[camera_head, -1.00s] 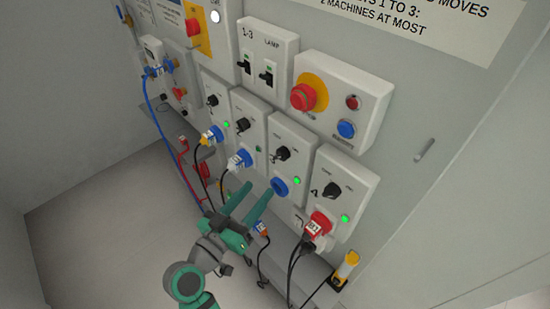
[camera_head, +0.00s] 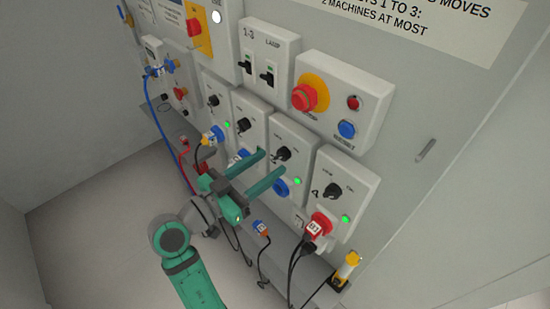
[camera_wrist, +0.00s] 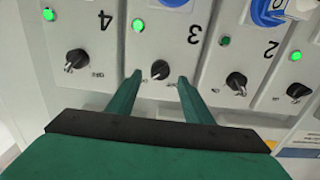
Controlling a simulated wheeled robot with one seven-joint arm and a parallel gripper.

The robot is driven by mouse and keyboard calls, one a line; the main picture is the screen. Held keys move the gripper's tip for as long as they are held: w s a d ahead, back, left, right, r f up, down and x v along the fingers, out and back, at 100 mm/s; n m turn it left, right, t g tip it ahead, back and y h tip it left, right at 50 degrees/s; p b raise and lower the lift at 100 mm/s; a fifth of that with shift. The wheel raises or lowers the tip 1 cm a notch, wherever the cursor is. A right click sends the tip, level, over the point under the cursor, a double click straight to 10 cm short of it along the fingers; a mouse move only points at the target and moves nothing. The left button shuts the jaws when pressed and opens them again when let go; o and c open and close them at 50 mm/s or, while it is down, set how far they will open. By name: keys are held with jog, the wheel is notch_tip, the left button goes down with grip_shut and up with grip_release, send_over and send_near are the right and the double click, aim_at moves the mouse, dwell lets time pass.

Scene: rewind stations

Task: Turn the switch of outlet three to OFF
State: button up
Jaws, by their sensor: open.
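Outlet three's panel (camera_head: 302,141) carries a black rotary switch (camera_head: 283,154), a lit green lamp (camera_head: 295,181) and a blue socket (camera_head: 280,188) with no plug visible in it. In the wrist view the panel appears upside down; its switch (camera_wrist: 160,69) has its pale mark toward the lower left, and its lamp (camera_wrist: 138,25) glows green. My gripper (camera_head: 273,162) is open. In the wrist view its two green fingers (camera_wrist: 159,79) are spread either side of the switch, with nothing held. I cannot tell whether they touch the panel.
Outlet four's switch (camera_wrist: 77,60) lies left in the wrist view, outlet two's (camera_wrist: 236,82) right. A red plug (camera_head: 319,225) sits in outlet four. A red emergency button (camera_head: 304,97) is above.

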aim_at(277, 157)
jog(key=shift+x, duration=1.75)
jog(key=c, duration=1.1)
jog(key=shift+o, duration=0.2)
jog(key=n, duration=0.4)
jog(key=shift+n, duration=0.4)
jog(key=n, duration=0.4)
jog(key=shift+a+f+n, duration=0.1)
jog(key=shift+n, duration=0.2)
jog(key=n, duration=0.4)
jog(key=shift+f+n, duration=0.1)
jog(key=shift+n, duration=2.2)
jog(key=shift+w, duration=0.1)
